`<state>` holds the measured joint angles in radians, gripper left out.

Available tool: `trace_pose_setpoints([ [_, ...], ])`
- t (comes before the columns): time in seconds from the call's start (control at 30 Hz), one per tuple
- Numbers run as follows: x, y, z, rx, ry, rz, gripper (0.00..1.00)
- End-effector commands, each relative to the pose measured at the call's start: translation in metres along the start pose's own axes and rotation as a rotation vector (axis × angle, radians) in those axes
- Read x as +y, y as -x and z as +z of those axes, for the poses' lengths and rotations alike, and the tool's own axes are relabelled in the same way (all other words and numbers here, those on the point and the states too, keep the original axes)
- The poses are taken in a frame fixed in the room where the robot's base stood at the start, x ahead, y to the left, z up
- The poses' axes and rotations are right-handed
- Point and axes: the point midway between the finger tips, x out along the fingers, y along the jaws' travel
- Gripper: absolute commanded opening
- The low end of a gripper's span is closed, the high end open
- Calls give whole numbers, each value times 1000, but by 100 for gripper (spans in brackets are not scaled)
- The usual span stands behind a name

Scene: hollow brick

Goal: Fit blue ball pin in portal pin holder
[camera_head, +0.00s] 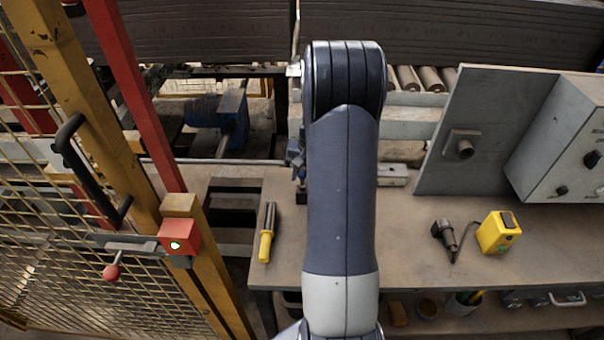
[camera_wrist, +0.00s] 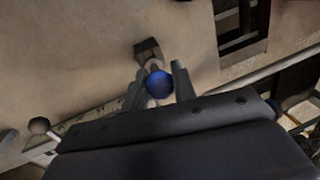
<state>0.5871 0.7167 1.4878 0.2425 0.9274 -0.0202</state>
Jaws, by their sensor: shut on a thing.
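In the wrist view a blue ball (camera_wrist: 159,85), the head of the ball pin, sits between the two grey fingers of my gripper (camera_wrist: 162,88), which is shut on it. A small dark block (camera_wrist: 148,49) shows just past the ball; I cannot tell whether it belongs to the pin or stands on the bench. In the head view my arm hides the pin and most of the gripper. A square mount with a round socket (camera_head: 463,146) is on the upright grey plate at the right; I cannot tell whether it is the portal pin holder.
The bench (camera_head: 560,240) holds a yellow-handled tool (camera_head: 267,234), a dark handheld tool (camera_head: 446,236) and a yellow device (camera_head: 498,232). A grey control box (camera_head: 570,142) stands at the right. A yellow mesh guard (camera_head: 60,210) is at the left. The bench's front right is clear.

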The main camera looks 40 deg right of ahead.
Motion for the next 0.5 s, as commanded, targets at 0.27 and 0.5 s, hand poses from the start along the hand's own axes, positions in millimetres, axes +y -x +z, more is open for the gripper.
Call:
trace_pose_setpoints([
  [0.27, 1, -6, 0, 0, 0, 0, 4],
  [0.5, 2, -8, 0, 0, 0, 0, 4],
])
